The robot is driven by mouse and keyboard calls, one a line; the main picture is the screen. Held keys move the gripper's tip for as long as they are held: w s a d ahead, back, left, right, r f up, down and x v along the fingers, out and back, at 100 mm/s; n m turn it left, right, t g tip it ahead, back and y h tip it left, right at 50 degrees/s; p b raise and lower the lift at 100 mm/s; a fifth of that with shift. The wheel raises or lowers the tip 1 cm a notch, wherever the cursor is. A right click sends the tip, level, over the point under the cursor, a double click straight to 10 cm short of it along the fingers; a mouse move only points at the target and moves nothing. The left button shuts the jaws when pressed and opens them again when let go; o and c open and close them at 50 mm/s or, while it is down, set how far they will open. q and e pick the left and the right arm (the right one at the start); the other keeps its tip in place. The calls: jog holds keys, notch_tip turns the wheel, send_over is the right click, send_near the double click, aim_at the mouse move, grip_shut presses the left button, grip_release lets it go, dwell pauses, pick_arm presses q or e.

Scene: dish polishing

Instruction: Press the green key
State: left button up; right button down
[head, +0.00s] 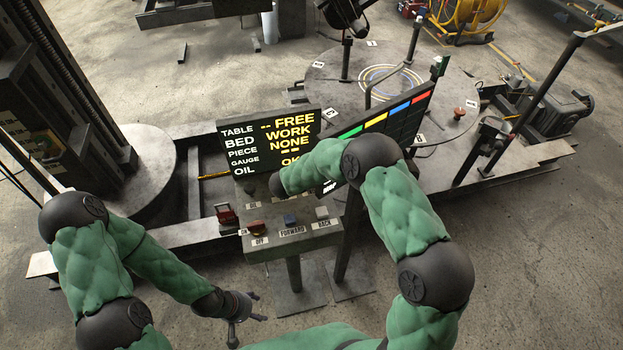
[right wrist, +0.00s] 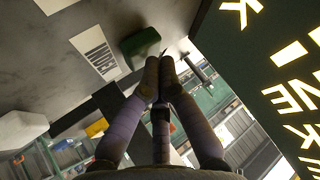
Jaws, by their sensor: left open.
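The green key (right wrist: 140,46) shows in the right wrist view as a small dark green block on a grey panel, beside a white label. My right gripper (right wrist: 164,62) has its fingers drawn together, with nothing seen between them. The fingertips are right at the key's lower right edge; I cannot tell whether they touch it. In the head view my right forearm ends over the console (head: 300,243), the gripper is hidden there, and I cannot make out the green key. My left gripper (head: 242,308) is open and empty, low in front of the console.
The console carries red (head: 257,228), blue (head: 290,219) and white (head: 322,212) keys with labels. A black display (head: 268,142) with white and yellow words stands behind it. A colour-striped board (head: 395,118) stands to its right. Bare floor lies at the right.

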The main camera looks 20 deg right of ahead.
jog(key=shift+r+p, duration=0.65)
jog(key=shift+r, duration=0.05)
notch_tip(320, 180, up, 5)
jog(key=p, duration=0.5)
jog(key=shift+r, duration=0.1)
jog(key=shift+d, duration=0.1)
dwell(5.9)
